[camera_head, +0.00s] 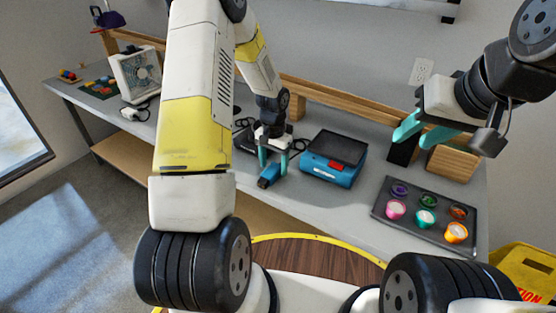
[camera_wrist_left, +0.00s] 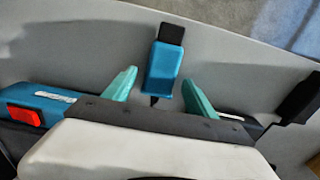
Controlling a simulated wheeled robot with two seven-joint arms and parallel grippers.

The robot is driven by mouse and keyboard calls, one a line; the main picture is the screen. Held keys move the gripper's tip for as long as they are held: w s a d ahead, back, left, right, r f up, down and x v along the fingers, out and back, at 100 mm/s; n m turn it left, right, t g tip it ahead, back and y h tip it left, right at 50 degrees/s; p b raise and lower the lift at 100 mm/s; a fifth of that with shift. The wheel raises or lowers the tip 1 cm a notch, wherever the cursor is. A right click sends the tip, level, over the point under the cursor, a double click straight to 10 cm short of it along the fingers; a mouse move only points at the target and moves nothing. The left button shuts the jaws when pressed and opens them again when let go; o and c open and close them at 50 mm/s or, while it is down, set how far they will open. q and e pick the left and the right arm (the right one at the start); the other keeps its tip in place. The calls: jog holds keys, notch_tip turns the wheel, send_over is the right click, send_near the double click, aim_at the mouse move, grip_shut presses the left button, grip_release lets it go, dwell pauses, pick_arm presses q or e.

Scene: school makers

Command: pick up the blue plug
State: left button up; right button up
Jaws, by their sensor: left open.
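The blue plug (camera_head: 269,178) lies on the grey bench, near its front edge. In the left wrist view the blue plug (camera_wrist_left: 164,68) has a black end pointing away from me. My left gripper (camera_head: 273,161) is open and empty, pointing down right over the plug. In the wrist view its teal fingertips (camera_wrist_left: 160,80) are on either side of the plug's near end, with gaps on both sides. Most of the plug extends beyond the tips. My right gripper (camera_head: 423,134) is open and empty, above the bench's right side.
A blue device (camera_head: 329,173) with a black top and red switch stands just right of the plug. A dark tray (camera_head: 381,221) of coloured pots lies at the right. A white fan (camera_head: 138,75) stands at the left. A wooden rail (camera_head: 330,97) runs behind.

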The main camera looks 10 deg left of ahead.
pick_arm(q)
notch_tip(320, 180, down, 2)
jog(key=shift+f, duration=0.1)
grip_shut()
jog(key=shift+r, duration=0.25)
jog(key=shift+r, duration=0.25)
notch_tip(320, 180, up, 3)
jog(key=shift+r, duration=0.1)
jog(key=s+d+r, duration=0.1)
jog(key=s, duration=1.5)
jog(key=shift+d, duration=0.4)
